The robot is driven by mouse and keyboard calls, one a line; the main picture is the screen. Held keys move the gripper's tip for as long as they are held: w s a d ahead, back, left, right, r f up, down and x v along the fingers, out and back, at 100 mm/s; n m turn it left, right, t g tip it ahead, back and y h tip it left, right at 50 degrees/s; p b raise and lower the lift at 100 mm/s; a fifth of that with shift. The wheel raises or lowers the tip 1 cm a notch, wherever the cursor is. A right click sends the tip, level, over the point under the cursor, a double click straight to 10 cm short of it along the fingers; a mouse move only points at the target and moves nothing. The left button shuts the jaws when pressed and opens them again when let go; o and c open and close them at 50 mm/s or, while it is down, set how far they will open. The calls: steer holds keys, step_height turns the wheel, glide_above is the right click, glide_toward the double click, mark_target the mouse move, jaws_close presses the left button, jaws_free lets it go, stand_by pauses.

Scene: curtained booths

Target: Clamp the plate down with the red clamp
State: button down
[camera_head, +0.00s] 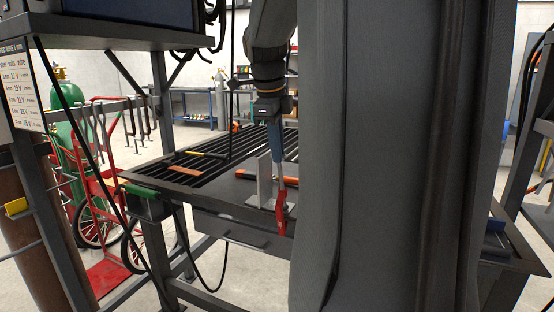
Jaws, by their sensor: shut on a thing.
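The red clamp (281,211) hangs upright below my gripper (278,160) at the front edge of the welding table (222,190). My gripper points straight down, its jaws shut on the upper part of the clamp. A light grey metal plate (265,181) stands upright on the table, just left of the clamp; a flat grey piece shows at its foot. I cannot tell from this view whether the clamp touches the plate. My own large dark arm link hides the right half of the table.
An orange bar-like tool (249,175) lies behind the plate. A brown strip (184,170) and a yellow-handled tool (208,154) lie on the slatted part at left. A green-handled item (142,191) is at the left corner. Clamps hang on a rail (112,105) farther left.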

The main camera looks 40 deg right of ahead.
steer(key=shift+m, duration=0.5)
steer(key=shift+m+b, duration=1.05)
steer(key=shift+m, duration=0.75)
steer(key=shift+m+b, duration=0.9)
steer(key=shift+m, duration=0.9)
steer(key=shift+f+m+b, duration=0.15)
steer(key=shift+m+b, duration=0.4)
steer(key=shift+m, duration=0.15)
steer(key=shift+b, duration=0.4)
